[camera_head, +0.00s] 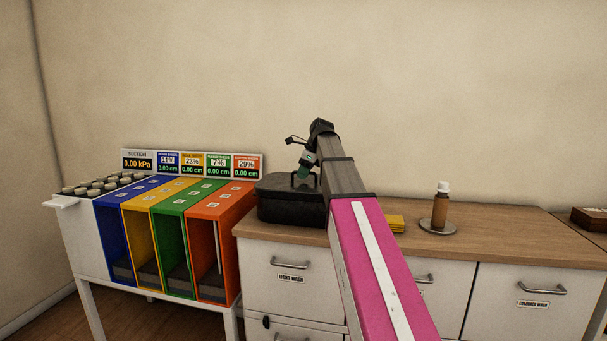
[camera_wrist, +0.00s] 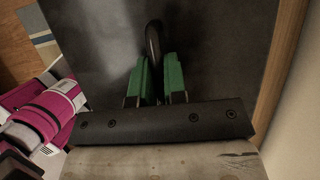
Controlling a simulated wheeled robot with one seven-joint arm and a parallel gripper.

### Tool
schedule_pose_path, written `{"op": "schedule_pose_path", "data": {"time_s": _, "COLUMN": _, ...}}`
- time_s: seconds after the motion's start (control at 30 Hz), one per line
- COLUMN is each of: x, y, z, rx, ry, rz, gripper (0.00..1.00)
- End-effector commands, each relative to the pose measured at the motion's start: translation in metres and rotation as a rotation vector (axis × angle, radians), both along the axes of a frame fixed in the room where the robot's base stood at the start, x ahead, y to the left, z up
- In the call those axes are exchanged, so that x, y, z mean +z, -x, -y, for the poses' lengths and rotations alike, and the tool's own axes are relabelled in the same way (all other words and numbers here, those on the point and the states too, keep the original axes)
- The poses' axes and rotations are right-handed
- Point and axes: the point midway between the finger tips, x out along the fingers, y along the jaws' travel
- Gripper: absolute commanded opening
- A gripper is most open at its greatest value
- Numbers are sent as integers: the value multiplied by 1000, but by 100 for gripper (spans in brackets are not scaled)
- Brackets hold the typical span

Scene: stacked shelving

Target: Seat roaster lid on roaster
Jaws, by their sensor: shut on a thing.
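The dark roaster (camera_head: 290,210) stands on the wooden counter, left of my arm in the head view. Its dark lid (camera_head: 284,186) is at the top of it; I cannot tell from here whether the lid is fully down or slightly raised. In the wrist view the lid (camera_wrist: 215,50) fills the middle as a flat dark panel with a curved black handle (camera_wrist: 153,45). My gripper (camera_wrist: 158,75) has green fingers, one on each side of the handle, and is shut on it. In the head view my gripper (camera_head: 303,173) points down at the lid. My arm hides the roaster's right side.
The counter (camera_head: 480,225) bears a brown bottle (camera_head: 440,207) on a round dish and a yellow stack (camera_head: 391,222) right of my arm. A brown box (camera_head: 589,217) is at far right. Coloured bins (camera_head: 172,238) stand left of the roaster; the wall is behind.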

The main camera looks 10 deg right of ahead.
Motion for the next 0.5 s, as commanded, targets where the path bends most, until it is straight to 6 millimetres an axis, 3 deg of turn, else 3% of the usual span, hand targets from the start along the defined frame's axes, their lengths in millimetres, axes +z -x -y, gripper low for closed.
{"op": "schedule_pose_path", "data": {"time_s": 0.2, "x": 0, "y": 0, "z": 0, "rx": 0, "ry": -1, "rz": 0, "gripper": 0}}
{"op": "schedule_pose_path", "data": {"time_s": 0.23, "x": 0, "y": 0, "z": 0, "rx": 0, "ry": -1, "rz": 0, "gripper": 22}}
{"op": "schedule_pose_path", "data": {"time_s": 0.3, "x": 0, "y": 0, "z": 0, "rx": 0, "ry": -1, "rz": 0, "gripper": 42}}
{"op": "schedule_pose_path", "data": {"time_s": 0.5, "x": 0, "y": 0, "z": 0, "rx": 0, "ry": 0, "rz": 0, "gripper": 42}}
